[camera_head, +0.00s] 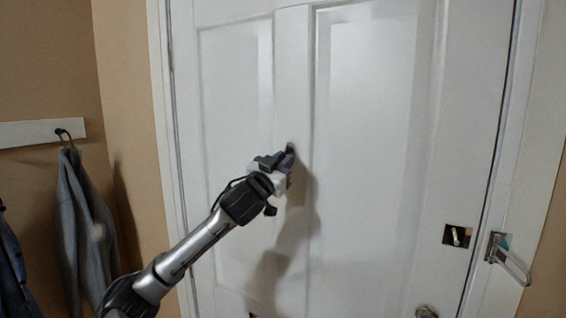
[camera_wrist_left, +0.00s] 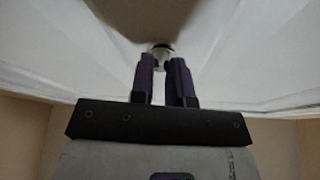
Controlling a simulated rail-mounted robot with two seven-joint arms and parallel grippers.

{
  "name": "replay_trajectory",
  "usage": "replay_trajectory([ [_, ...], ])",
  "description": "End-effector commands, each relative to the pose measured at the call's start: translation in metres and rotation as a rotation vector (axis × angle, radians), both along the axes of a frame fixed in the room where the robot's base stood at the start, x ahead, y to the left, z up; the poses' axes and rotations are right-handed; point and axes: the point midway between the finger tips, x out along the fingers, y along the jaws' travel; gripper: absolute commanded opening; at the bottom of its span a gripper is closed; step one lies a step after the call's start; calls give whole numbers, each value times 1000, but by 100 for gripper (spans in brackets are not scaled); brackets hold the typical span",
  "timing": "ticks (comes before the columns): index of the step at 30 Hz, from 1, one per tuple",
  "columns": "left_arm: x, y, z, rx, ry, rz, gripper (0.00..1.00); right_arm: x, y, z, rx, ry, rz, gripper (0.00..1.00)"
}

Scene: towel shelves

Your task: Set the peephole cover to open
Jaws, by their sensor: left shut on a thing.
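The peephole (camera_head: 290,147) is a small dark fitting on the middle stile of the white door (camera_head: 370,120) in the head view. My left gripper (camera_head: 287,158) is right at it, fingertips up against the fitting and partly hiding it. In the left wrist view the two purple fingers of my left gripper (camera_wrist_left: 166,62) are close together, with a small pale and dark round piece, the peephole cover (camera_wrist_left: 162,52), at their tips. The gripper is shut on the cover. How far the cover is turned is hidden by the fingers. My right gripper is not in view.
A latch plate (camera_head: 457,236) and a swing-bar door guard (camera_head: 508,258) are at the door's right edge. A door knob (camera_head: 426,312) is at the bottom. A grey garment (camera_head: 85,225) hangs from a hook on the left wall. The door face around the gripper is clear.

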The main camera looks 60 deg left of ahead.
Motion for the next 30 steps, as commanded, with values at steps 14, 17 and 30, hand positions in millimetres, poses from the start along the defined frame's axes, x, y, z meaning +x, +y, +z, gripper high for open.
replay_trajectory([
  [14,-2,4,1,95,58,1,0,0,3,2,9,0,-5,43],
  [17,-4,7,1,163,99,3,0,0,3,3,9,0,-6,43],
  [30,-12,19,10,493,290,4,0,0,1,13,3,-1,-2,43],
])
